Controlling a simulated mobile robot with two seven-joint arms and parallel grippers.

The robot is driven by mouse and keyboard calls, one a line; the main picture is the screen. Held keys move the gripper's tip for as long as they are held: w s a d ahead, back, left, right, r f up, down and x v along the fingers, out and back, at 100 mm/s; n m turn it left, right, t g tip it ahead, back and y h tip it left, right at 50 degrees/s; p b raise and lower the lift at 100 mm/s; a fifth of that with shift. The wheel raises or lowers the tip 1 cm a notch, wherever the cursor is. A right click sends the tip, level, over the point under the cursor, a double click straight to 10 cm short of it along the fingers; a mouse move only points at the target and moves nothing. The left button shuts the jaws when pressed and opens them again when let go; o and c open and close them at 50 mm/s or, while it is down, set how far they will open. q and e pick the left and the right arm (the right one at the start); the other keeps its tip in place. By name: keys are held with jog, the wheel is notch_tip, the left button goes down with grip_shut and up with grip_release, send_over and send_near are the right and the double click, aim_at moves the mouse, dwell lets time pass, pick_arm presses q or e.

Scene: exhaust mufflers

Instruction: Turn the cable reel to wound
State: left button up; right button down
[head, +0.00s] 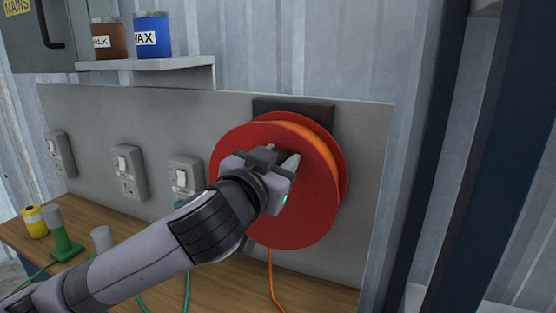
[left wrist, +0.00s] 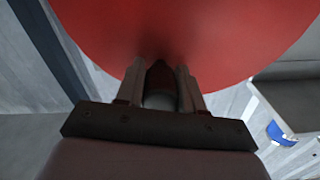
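The cable reel (head: 310,215) is a red disc with orange cable wound behind its front flange, mounted on the grey wall panel. Its red face (left wrist: 190,30) fills the top of the left wrist view. My left gripper (head: 282,167) is at the front of the reel, near its middle. The gripper hides most of the handle in the head view. My right gripper is not in view.
An orange cable (head: 271,275) hangs from the reel to the wooden bench (head: 215,285). Several switch sockets (head: 129,172) line the panel to the left. A shelf (head: 150,64) with two tins is above. A dark blue post (head: 425,150) stands right of the panel.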

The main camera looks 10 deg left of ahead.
pick_arm(q)
grip_shut()
jog(key=shift+a, duration=0.1)
jog(key=shift+w+a+r+n, duration=0.15)
jog(key=shift+a+r+n, duration=0.15)
jog(key=shift+a+n, duration=0.55)
jog(key=shift+w+a+r+n+p, duration=0.15)
jog(key=shift+a+n+p, duration=0.25)
jog(key=shift+n, duration=0.4)
jog(key=shift+w+a+n+p, duration=0.1)
jog(key=shift+a+n+p, duration=0.1)
jog(key=shift+a+n, duration=0.45)
jog(key=shift+d, duration=0.1)
jog(key=o, duration=0.5)
grip_release()
jog(key=shift+o, duration=0.2)
jog(key=shift+s, duration=0.1)
